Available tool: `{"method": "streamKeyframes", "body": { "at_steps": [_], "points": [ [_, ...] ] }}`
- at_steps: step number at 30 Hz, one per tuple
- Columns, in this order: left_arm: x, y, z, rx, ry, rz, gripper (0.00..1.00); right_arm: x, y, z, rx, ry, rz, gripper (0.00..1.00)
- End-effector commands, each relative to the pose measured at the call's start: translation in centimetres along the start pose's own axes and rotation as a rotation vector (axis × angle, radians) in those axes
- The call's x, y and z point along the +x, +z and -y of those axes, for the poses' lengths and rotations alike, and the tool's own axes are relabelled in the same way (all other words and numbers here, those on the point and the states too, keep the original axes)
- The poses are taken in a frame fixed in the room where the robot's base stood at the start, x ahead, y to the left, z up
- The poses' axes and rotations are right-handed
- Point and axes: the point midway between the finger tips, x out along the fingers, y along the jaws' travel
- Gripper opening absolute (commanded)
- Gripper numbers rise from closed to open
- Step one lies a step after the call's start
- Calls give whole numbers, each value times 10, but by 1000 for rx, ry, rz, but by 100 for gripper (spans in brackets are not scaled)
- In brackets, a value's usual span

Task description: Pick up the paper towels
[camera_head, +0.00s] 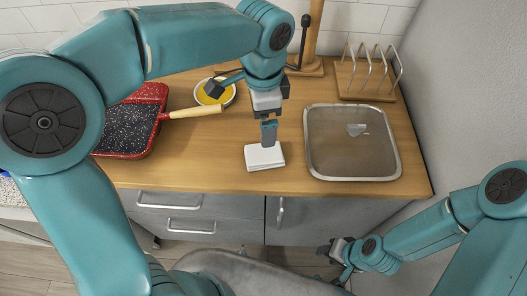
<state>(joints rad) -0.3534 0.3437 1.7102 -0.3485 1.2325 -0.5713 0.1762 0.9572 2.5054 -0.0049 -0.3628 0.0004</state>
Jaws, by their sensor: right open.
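The paper towels (264,157) are a small white folded stack lying flat on the wooden counter, near its front edge at the middle. My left gripper (268,138) points straight down over them, with its fingertips at or just above the stack's back part. I cannot tell whether the fingertips touch it. The fingers show edge-on, so their opening is hidden. My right gripper (330,250) is low at the bottom right, in front of the cabinet, open and away from the towels.
A red pan (118,154) with a pale handle (195,112) lies on the left. A bowl of yellow stuff (207,97) is behind. A metal-rimmed basin (351,179) is to the right, with a wire rack (367,95) behind. A wooden stand (310,45) stands at the back.

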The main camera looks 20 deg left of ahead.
Motion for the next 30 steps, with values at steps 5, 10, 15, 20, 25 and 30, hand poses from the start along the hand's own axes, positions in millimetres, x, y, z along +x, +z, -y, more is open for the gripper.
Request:
{"method": "streamKeyframes", "body": {
  "at_steps": [5,10,15,20,25,30],
  "points": [
    [46,1,-2,0,5,6,100,1,0,0,0,0,-1,43],
    [75,0,-1,-1,3,3,100,1,0,0,0,0,0,43],
    [87,0,0,-1,2,2,100,0,0,0,0,0,0,43],
    [110,1,-4,-1,5,5,100,-4,0,2,0,0,-1,43],
    [133,0,-3,-2,2,1,100,-5,0,2,0,0,-1,43],
    [136,0,-3,-2,1,0,100,-5,0,2,0,0,0,43]
  ]
}}
